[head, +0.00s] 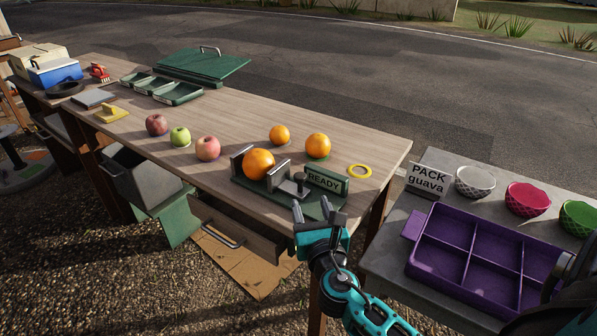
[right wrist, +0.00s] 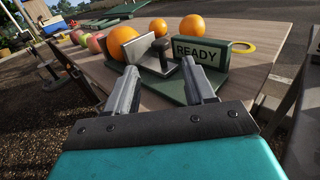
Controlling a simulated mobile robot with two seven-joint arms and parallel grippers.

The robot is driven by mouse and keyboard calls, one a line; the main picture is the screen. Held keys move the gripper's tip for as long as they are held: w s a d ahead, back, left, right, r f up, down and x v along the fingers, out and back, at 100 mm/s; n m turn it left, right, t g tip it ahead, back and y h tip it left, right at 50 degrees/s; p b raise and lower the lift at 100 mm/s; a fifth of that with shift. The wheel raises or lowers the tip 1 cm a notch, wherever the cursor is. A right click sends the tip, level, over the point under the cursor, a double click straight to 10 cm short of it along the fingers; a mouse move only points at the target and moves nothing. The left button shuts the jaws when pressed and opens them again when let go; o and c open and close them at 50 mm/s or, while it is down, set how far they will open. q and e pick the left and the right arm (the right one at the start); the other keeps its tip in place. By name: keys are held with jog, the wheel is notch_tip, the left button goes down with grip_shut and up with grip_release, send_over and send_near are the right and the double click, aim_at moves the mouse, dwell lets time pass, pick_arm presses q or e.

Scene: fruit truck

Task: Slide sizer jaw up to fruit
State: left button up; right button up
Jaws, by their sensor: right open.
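The sizer (head: 325,207) is a green base on the wooden table with a sign (head: 324,180) reading READY. An orange fruit (head: 258,165) sits on it between a grey plate (head: 237,160) on the left and the grey sizer jaw (head: 279,174) on the right. I cannot tell whether the jaw touches the fruit. The jaw carries a dark knob (head: 299,178), also seen in the right wrist view (right wrist: 160,46). My right gripper (head: 319,213) is open and empty, just in front of the sizer, its fingers (right wrist: 158,75) pointing toward the knob. My left gripper is not in view.
Two more oranges (head: 317,146), a yellow ring (head: 360,171), apples (head: 207,148) and green trays (head: 176,93) are on the table. At right, another table holds a purple divided crate (head: 447,275), bowls (head: 526,199) and a PACK guava sign (head: 428,179). An open drawer (head: 238,235) juts out below.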

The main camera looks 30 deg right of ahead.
aim_at(300, 175)
jog(key=x, duration=1.2)
jog(key=shift+b, duration=0.3)
jog(key=shift+r, duration=0.1)
grip_shut()
